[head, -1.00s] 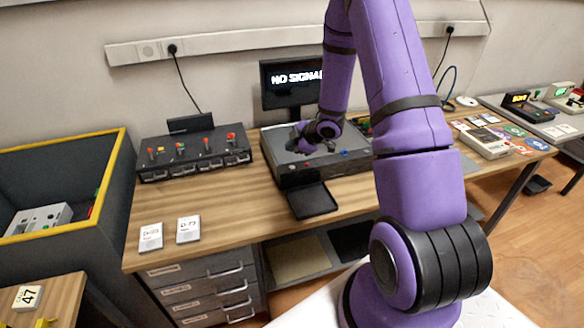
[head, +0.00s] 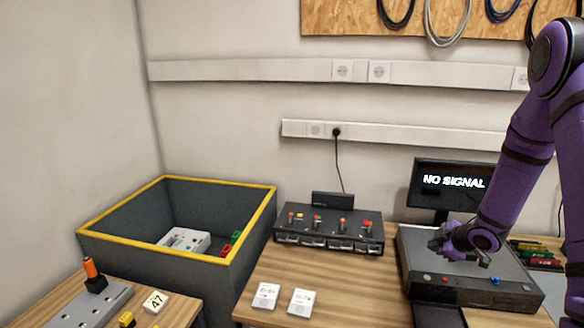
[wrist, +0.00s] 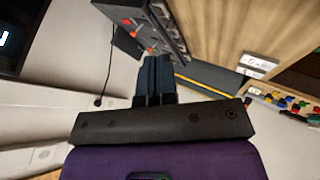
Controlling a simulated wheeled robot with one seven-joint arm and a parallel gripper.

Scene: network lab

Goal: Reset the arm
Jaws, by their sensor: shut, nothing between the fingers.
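My purple arm (head: 520,150) comes in from the right edge of the head view. My gripper (head: 485,262) is above the dark grey flat device (head: 440,290) with red and blue buttons on its front edge. In the wrist view my gripper (wrist: 154,75) shows as two dark fingers pressed together, with nothing between them. I cannot tell whether the fingertips touch the device.
A monitor (head: 452,184) reading NO SIGNAL stands behind the device. A black box with red levers (head: 330,230) stands left of it. Two white cards (head: 300,302) lie in front. A yellow-rimmed bin (head: 110,232) stands further left. The wood between is clear.

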